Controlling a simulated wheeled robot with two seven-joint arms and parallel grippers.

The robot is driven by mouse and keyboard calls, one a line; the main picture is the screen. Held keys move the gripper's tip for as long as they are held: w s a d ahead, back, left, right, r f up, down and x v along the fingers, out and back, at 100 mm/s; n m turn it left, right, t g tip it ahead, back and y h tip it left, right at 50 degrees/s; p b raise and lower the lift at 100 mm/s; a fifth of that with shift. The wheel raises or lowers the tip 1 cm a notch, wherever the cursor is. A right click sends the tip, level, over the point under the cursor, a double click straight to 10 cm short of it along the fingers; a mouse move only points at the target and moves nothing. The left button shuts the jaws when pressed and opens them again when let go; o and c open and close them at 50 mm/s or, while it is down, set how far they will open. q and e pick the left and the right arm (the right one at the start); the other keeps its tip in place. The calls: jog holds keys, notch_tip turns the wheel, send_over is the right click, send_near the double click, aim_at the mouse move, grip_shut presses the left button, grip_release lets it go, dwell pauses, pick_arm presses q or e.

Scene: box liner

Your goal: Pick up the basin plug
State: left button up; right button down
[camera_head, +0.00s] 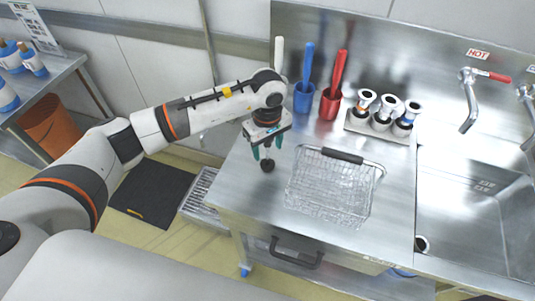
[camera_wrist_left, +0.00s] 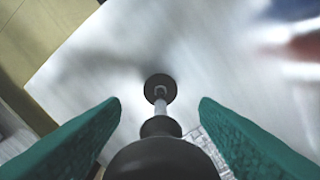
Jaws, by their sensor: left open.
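The basin plug (camera_head: 267,165) is dark, with a pale stem, near the left end of the steel counter. In the left wrist view the plug (camera_wrist_left: 160,88) shows as a dark disc, a short metal stem and a larger dark round part at the bottom edge. My left gripper (camera_head: 267,148) points down over it. Its green fingers are open, one on each side of the plug in the left wrist view (camera_wrist_left: 160,103), with visible gaps. Whether the plug touches the counter is hard to tell. My right gripper is not in view.
A wire basket (camera_head: 330,188) with a dark handle stands just right of the plug. Blue (camera_head: 304,98) and red (camera_head: 329,104) cups holding tools stand behind. A tray of dark-and-white fittings (camera_head: 380,125) and a sink (camera_head: 470,215) lie right. The counter's left edge is close.

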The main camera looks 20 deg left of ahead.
pick_arm(q)
grip_shut()
dwell(0.3)
